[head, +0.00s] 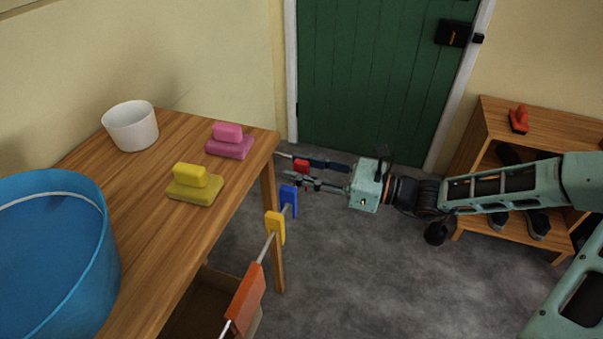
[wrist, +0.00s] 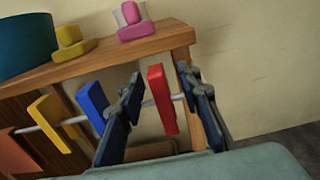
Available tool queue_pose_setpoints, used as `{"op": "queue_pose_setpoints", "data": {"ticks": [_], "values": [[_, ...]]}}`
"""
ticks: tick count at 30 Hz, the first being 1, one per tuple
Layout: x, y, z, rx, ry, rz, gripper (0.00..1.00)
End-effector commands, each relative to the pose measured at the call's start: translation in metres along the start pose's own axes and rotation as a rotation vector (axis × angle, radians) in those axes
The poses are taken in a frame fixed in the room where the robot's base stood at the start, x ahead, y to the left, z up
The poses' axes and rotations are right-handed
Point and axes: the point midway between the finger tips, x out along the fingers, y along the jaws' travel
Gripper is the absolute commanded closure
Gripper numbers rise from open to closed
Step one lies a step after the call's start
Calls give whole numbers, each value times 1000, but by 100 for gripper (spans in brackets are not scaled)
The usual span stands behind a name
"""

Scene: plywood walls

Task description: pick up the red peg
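The red peg (wrist: 161,99) hangs on a thin pale line in the wrist view, between the two fingers of my gripper (wrist: 164,84). There is a visible gap on each side of it, so the gripper is open and not closed on it. In the head view the red peg (head: 301,165) shows small between the dark fingers of my gripper (head: 303,171), just off the table's right corner. Whether a finger touches it is hard to tell there.
A blue peg (wrist: 92,107), a yellow peg (wrist: 54,122) and an orange peg (head: 245,300) sit along the same line. The wooden table (head: 150,215) is close by, with a blue tub (head: 100,262), white pot (head: 131,127) and yellow and pink blocks. A shoe rack (head: 560,126) stands right.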

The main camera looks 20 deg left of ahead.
Motion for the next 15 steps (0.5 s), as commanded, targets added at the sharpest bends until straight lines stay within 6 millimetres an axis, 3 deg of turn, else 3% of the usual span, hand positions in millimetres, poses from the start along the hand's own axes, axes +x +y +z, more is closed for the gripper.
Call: {"op": "queue_pose_setpoints", "data": {"ticks": [2, 11, 15], "values": [[0, 0, 0, 0, 0, 0, 68], [0, 0, 0, 0, 0, 0, 100], [0, 0, 0, 0, 0, 0, 100]]}}
